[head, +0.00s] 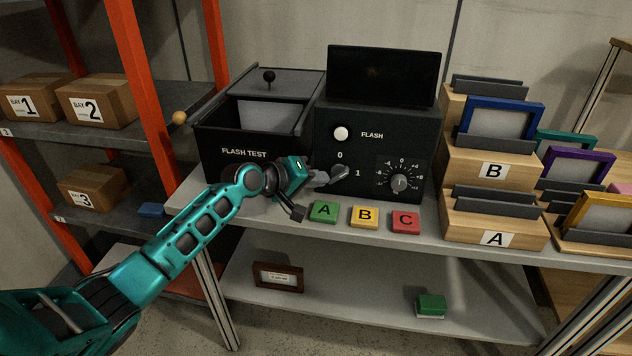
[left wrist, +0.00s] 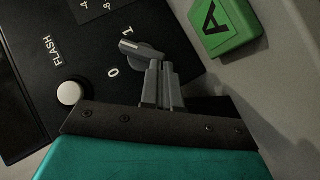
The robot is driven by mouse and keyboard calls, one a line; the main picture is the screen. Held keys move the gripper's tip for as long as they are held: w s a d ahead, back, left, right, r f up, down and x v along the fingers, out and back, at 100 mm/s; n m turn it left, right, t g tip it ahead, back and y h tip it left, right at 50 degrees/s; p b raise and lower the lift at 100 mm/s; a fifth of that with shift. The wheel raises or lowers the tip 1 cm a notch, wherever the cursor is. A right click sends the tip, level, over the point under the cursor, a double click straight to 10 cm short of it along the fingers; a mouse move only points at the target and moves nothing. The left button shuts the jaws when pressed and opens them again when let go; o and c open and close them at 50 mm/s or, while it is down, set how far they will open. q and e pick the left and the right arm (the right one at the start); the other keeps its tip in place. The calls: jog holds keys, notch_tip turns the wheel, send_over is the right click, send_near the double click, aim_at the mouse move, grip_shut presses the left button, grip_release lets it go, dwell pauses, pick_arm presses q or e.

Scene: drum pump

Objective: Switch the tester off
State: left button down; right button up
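The tester is a black box with a dark screen (head: 383,77) on top. Its grey rotary switch (head: 340,173) has a 0 above it and a 1 to its right. The switch handle (left wrist: 142,51) points between the two marks. My left gripper (head: 321,179) is just left of the switch. In the left wrist view its two fingers (left wrist: 159,66) are close together, with their tips at the switch's edge. Nothing shows between them, and I cannot tell whether they touch the switch. My right gripper is not in view.
A white flash button (head: 341,134) and a dial (head: 399,183) are on the panel. Green A (head: 324,211), yellow B (head: 364,216) and red C (head: 405,220) blocks lie in front. The flash test box (head: 243,153) stands left, wooden racks (head: 491,170) right.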

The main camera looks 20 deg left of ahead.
pick_arm(q)
jog(key=shift+f+n+t+h+b, duration=0.3)
jog(key=shift+f+n+h+b, duration=0.15)
jog(key=shift+b, duration=0.65)
jog(key=shift+f+n+t+h+b, duration=0.25)
jog(key=shift+h+b, duration=0.2)
jog(key=shift+b, duration=0.55)
jog(key=b, duration=0.2)
jog(key=shift+w+d+f+n+t+h+b, duration=0.1)
jog(key=shift+f+n+t+h+b, duration=0.1)
jog(key=shift+n+t+h+b, duration=0.15)
jog(key=shift+d+f+n+t+h+b, duration=0.2)
jog(key=shift+n+t+h+b, duration=0.4)
jog(key=shift+b, duration=0.9)
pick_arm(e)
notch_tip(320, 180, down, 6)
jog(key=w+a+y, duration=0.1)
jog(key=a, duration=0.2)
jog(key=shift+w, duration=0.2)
pick_arm(q)
jog(key=shift+a+r, duration=0.1)
jog(key=shift+a, duration=0.05)
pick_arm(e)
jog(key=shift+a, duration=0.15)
